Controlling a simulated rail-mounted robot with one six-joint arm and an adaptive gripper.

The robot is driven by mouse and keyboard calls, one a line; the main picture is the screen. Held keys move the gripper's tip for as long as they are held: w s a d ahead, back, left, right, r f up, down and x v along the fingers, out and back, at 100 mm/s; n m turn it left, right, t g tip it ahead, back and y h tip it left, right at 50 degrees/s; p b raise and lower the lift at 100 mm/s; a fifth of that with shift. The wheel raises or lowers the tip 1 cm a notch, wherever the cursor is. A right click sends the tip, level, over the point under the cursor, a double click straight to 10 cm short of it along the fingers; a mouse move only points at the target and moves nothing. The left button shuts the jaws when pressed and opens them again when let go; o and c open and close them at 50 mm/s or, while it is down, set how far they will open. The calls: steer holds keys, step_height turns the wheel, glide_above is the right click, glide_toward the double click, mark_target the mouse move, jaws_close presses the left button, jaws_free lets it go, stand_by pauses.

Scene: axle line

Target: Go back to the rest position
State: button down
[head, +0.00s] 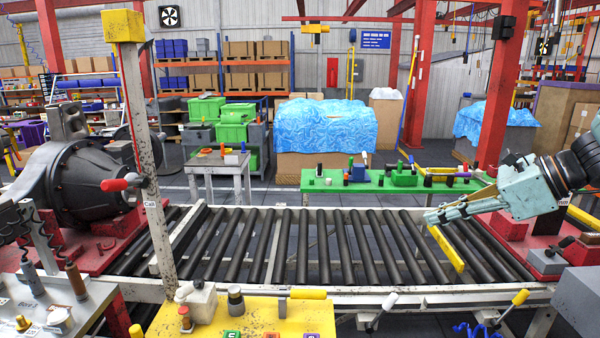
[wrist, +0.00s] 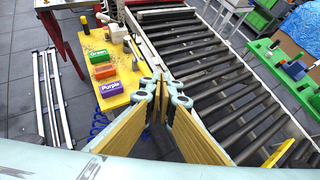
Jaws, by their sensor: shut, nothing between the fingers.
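My gripper (head: 432,215) is at the right of the head view, above the right part of the roller conveyor (head: 290,248). Its arm reaches in from the right edge. In the wrist view my gripper (wrist: 165,85) shows two fingers with yellowish pads. The fingertips are close together and hold nothing. Below the fingers the wrist view shows the conveyor's side and the floor.
A dark axle housing (head: 85,185) sits on a red carrier at the left. A yellow table (head: 245,318) with buttons stands in front. A yellow bar (head: 446,249) is near my gripper. A green table (head: 400,182) stands behind the conveyor.

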steer(key=s+a+r+n+g+h+b, duration=0.3)
steer(key=s+a+n+g+h, duration=0.1)
steer(key=s+a+n, duration=1.3)
steer(key=s+d+f+n+h, duration=0.1)
steer(key=s+d+n, duration=0.1)
steer(key=s, duration=0.5)
steer(key=s+d+f+n+t+h+b, duration=0.1)
steer(key=s+d+f+n+h, duration=0.1)
steer(key=s, duration=0.5)
steer(key=s+d+f+n+h, duration=0.1)
steer(key=s+d+n, duration=0.1)
steer(key=s, duration=0.5)
steer(key=shift+f+n+t+h, duration=0.3)
steer(key=shift+f+n, duration=0.1)
steer(key=shift+n, duration=0.1)
steer(key=shift+d, duration=0.1)
